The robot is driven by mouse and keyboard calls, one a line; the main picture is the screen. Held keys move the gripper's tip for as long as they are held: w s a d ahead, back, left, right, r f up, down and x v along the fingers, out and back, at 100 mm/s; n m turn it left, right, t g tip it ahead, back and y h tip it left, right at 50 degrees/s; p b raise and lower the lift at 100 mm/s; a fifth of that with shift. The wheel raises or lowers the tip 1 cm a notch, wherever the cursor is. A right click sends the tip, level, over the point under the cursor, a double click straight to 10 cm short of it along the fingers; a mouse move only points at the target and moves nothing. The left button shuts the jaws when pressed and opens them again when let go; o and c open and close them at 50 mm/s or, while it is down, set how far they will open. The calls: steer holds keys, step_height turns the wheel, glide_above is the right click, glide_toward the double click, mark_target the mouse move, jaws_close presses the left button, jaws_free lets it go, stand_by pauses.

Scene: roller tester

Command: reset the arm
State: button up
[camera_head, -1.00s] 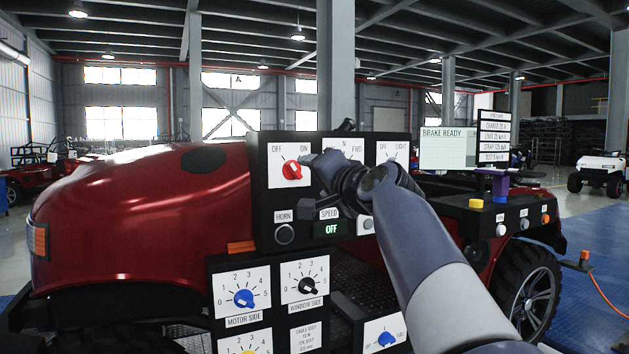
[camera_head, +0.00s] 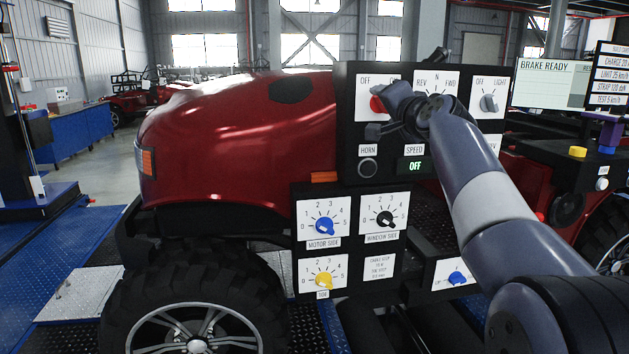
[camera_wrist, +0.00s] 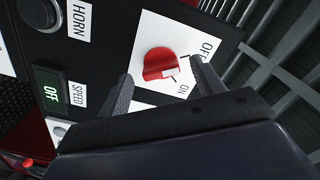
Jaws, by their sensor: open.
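My arm reaches from the lower right to the black control panel (camera_head: 345,130) on the red vehicle (camera_head: 230,135). My gripper (camera_wrist: 160,82) is open in the wrist view, with one finger on each side of the red OFF/ON knob (camera_wrist: 160,65). Whether the fingers touch the knob cannot be told. In the head view the knob (camera_head: 377,104) is partly hidden behind my gripper (camera_head: 384,112). The knob's white mark lies toward the ON label in the wrist view.
Below are a blue MOTOR SIDE knob (camera_head: 324,226), a black WINDOW SIDE knob (camera_head: 384,218) and a yellow knob (camera_head: 323,279). The speed display (camera_head: 415,166) reads OFF. A screen (camera_head: 550,82) reads BRAKE READY. A wheel (camera_head: 195,310) stands at the front.

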steer(key=shift+w+a, duration=0.15)
steer(key=shift+w, duration=0.5)
steer(key=s+d+b, duration=0.2)
steer(key=s+b, duration=0.1)
steer(key=s, duration=0.8)
steer(key=w+a+m+p, duration=0.1)
steer(key=w+m+p, duration=0.7)
steer(key=m+p, duration=0.3)
steer(key=shift+a+r+m+p, duration=0.15)
steer(key=shift+m+p, duration=0.15)
steer(key=shift+m, duration=1.3)
